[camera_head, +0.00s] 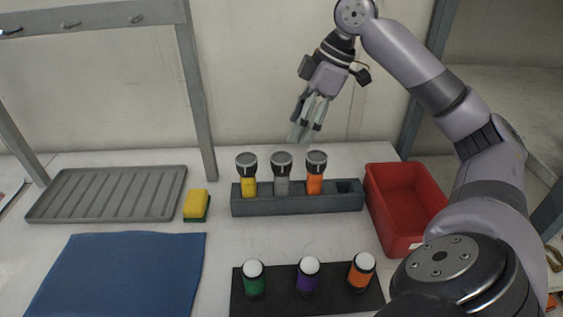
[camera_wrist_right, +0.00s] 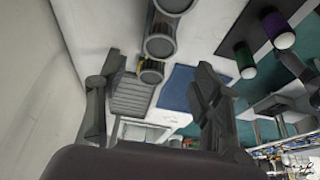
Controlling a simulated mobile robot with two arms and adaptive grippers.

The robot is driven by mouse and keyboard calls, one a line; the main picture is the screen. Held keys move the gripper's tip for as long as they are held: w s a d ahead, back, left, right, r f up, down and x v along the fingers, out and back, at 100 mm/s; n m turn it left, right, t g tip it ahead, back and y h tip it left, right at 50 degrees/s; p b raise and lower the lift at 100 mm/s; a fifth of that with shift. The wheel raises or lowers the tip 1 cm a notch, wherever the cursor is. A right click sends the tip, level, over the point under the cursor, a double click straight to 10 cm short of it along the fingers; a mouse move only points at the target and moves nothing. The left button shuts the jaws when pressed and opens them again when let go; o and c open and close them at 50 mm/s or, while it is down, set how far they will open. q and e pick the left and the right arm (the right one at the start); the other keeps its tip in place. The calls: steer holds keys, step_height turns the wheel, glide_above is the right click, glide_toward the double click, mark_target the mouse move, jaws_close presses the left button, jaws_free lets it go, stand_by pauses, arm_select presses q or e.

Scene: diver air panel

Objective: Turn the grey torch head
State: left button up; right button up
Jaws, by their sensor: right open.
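The grey torch (camera_head: 282,185) stands upright in the middle of a row of three in a dark grey rack (camera_head: 298,207). Its dark, round head (camera_head: 281,160) faces up. A yellow torch (camera_head: 249,186) stands to its left and an orange torch (camera_head: 315,184) to its right. My right gripper (camera_head: 304,131) is open and empty, pointing down above and behind the torches, apart from them. In the right wrist view, the torch heads line up near the top between and beyond the open fingers; the middle one (camera_wrist_right: 160,40) shows there. My left gripper is not in view.
The rack's rightmost slot (camera_head: 348,188) is empty. A red bin (camera_head: 405,208) stands right of it. A sponge (camera_head: 196,204), a ribbed grey tray (camera_head: 110,194) and a blue mat (camera_head: 118,272) lie left. Three capped containers stand on a black base (camera_head: 330,303) in front. A grey frame post (camera_head: 197,95) rises behind.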

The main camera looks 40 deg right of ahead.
mark_target(282, 158)
steer(key=b+x, duration=0.1)
steer(key=x, duration=0.8)
steer(key=shift+a+f, duration=0.1)
steer(key=shift+f, duration=0.3)
steer(key=c, duration=1.2)
steer(key=m+h+p, duration=0.1)
steer(key=m+p, duration=0.2)
steer(key=shift+r+m+t, duration=0.2)
steer(key=shift+m+t, duration=0.1)
steer(key=shift+t, duration=0.1)
steer(key=m+h+p, duration=0.1)
steer(key=m+p, duration=0.3)
steer(key=p, duration=0.2)
steer(key=m+h+p, duration=0.2)
steer(key=m+p, duration=0.2)
steer(key=p, duration=0.1)
steer(key=shift+w+r+m+t+h+p, duration=0.1)
steer(key=shift+r+m+t+h+p, duration=0.05)
steer(key=shift+m+t+h+p, duration=0.2)
steer(key=shift+f+m+h+p, duration=0.3)
steer(key=shift+m+h+p, duration=0.05)
steer(key=shift+m+p, duration=0.7)
